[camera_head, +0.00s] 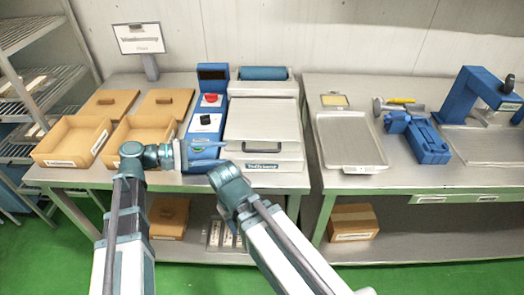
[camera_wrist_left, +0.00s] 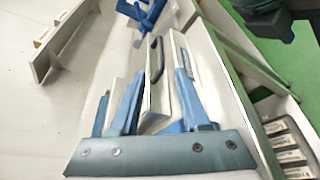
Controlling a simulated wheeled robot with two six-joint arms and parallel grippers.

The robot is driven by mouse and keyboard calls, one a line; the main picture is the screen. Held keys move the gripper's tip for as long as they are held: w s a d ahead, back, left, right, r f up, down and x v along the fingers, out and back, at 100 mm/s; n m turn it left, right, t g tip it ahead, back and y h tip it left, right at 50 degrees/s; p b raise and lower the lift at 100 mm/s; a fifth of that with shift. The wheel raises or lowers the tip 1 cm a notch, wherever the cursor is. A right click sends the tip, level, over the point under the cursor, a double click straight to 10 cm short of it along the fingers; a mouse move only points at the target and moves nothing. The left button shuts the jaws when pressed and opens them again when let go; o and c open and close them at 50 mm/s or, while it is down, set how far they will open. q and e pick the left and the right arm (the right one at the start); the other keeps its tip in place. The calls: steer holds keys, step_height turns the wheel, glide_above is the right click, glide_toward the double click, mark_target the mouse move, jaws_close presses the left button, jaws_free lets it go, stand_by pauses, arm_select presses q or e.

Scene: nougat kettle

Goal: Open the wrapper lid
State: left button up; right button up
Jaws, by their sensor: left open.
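The wrapper (camera_head: 289,165) is a white box-shaped machine near the right end of the left table. Its flat white lid (camera_head: 262,115) lies shut, with a dark handle (camera_head: 264,147) at its front edge. My left gripper (camera_head: 222,152) is open and empty at the wrapper's left front, pointing right toward the handle. In the left wrist view the handle (camera_wrist_left: 155,59) shows ahead of the spread blue fingers (camera_wrist_left: 160,78), apart from them. My right arm reaches up in front of the table, with its gripper not visible.
A blue control unit (camera_head: 204,121) with a red button stands left of the wrapper. Brown trays (camera_head: 70,143) lie farther left. A blue roller (camera_head: 263,73) sits behind the lid. A metal tray (camera_head: 345,140) and blue tool (camera_head: 428,142) lie on the right table.

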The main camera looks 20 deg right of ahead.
mark_target(256, 151)
arm_select(q)
steer(key=b+x, duration=0.3)
steer(key=x, duration=1)
steer(key=shift+d+f, duration=0.15)
steer(key=shift+d, duration=0.25)
jaws_close()
stand_by(0.8)
